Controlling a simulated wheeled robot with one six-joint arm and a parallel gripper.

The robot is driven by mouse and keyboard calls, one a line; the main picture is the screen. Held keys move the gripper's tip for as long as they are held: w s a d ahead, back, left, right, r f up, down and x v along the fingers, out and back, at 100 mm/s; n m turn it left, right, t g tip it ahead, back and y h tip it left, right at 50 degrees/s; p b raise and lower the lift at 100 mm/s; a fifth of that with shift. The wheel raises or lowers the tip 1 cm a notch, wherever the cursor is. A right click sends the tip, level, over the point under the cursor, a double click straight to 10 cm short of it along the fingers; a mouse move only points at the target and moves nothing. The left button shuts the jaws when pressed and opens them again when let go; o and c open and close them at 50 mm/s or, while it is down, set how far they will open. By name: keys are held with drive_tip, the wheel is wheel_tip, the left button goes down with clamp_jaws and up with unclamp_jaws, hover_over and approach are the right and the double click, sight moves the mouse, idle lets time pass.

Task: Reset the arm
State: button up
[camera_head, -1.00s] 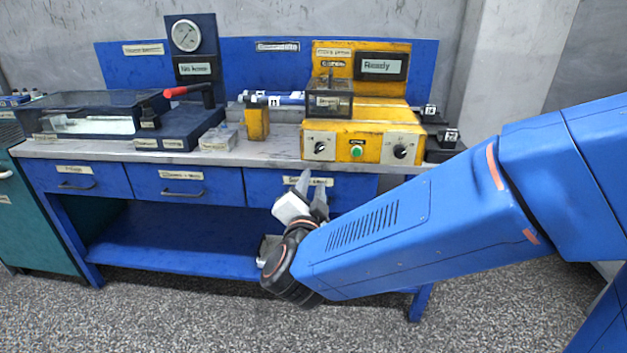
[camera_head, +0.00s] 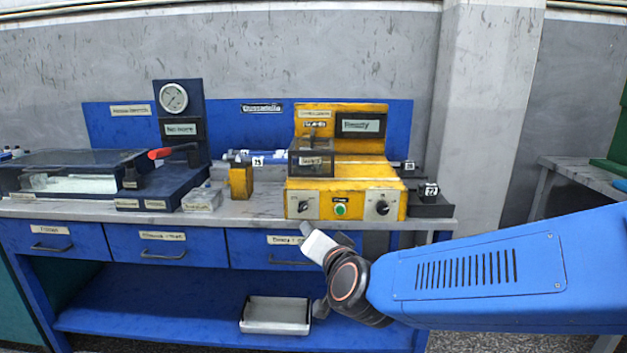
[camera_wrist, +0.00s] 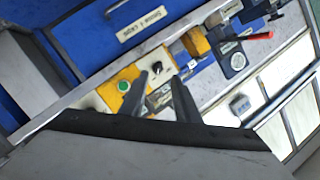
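My gripper (camera_head: 322,233) is in front of the bench's right drawer, just below the worktop edge in the head view. Its two fingers point up toward the bench. In the wrist view my gripper (camera_wrist: 158,80) shows two dark fingers with a gap between them and nothing held. The blue workbench (camera_head: 95,207) carries a yellow test station (camera_head: 340,185) with a green button and two dark knobs. The station's green button also shows in the wrist view, beyond the fingers.
A pressure gauge panel (camera_head: 173,97), a red-handled lever (camera_head: 160,153) and a clear-covered tray (camera_head: 65,180) stand left on the worktop. A small yellow block (camera_head: 241,182) is mid-bench. A metal tray (camera_head: 275,315) sits on the lower shelf. Another table stands at far right.

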drive_tip(key=s+d+f+n+g+h, duration=0.1)
drive_tip(key=s+d+f+g, duration=0.2)
drive_tip(key=s+d, duration=0.5)
drive_tip(key=s+d+f+n+g+h, duration=0.2)
drive_tip(key=s+d+f+g, duration=0.2)
drive_tip(key=s+d, duration=0.4)
drive_tip(key=s+d+f+n+g+h, duration=0.1)
drive_tip(key=s+d+f+n+g, duration=0.1)
drive_tip(key=s+d, duration=0.7)
drive_tip(key=d+f+g, duration=0.1)
drive_tip(key=d, duration=0.2)
drive_tip(key=shift+d+f+h, duration=0.25)
drive_tip(key=shift+d+h, duration=0.05)
drive_tip(key=shift+d, duration=0.1)
